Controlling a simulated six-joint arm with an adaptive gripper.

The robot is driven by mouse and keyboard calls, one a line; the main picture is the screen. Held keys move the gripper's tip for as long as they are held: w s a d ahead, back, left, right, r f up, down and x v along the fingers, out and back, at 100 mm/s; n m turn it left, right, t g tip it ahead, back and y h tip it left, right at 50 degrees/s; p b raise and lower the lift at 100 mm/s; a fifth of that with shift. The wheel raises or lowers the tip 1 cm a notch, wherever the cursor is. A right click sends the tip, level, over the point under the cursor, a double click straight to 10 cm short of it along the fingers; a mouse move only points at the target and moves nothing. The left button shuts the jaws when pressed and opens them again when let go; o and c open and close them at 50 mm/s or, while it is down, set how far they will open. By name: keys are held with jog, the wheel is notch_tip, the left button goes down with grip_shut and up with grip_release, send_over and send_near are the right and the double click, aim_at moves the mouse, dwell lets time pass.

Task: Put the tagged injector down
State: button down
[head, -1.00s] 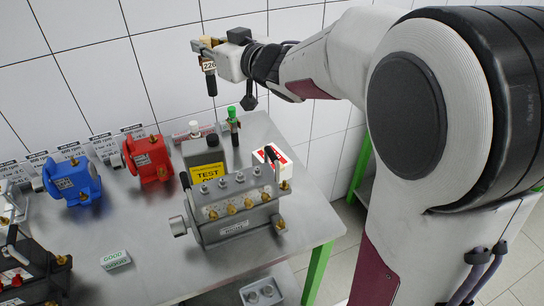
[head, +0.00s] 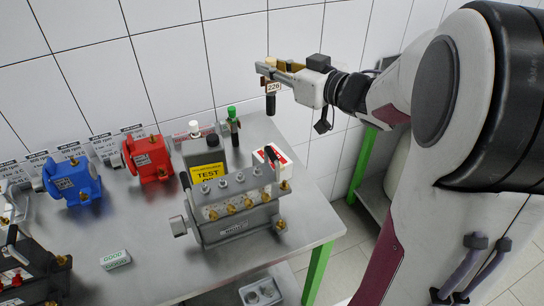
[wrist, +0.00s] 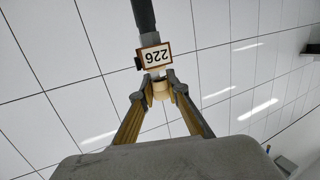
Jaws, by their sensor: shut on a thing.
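My gripper (head: 272,69) is shut on the tagged injector (head: 271,104), near the top end of its body. The injector hangs upright with its dark end down, in the air above the back right of the bench. Its tag (head: 273,87) reads 226. The wrist view shows the injector (wrist: 144,15) between my two fingertips (wrist: 158,82), with the tag (wrist: 154,57) upside down in the picture. Two other injector-like pieces, one with a white top (head: 195,130) and one with a green top (head: 233,124), stand at the back of the bench.
A grey pump (head: 236,206) stands on the metal bench (head: 150,235), with a yellow TEST sign (head: 207,172) and a red-and-white box (head: 272,157) behind it. A red pump (head: 150,160) and a blue pump (head: 72,183) stand left. A grey tray (head: 262,293) sits below the front edge.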

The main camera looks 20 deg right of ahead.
aim_at(274, 109)
notch_tip(274, 109, down, 4)
jog(key=shift+r, duration=0.25)
jog(key=shift+f, duration=0.7)
jog(key=shift+f, duration=2.95)
jog(key=shift+f, duration=2.2)
jog(key=c, duration=2)
grip_release()
jog(key=shift+o, duration=0.2)
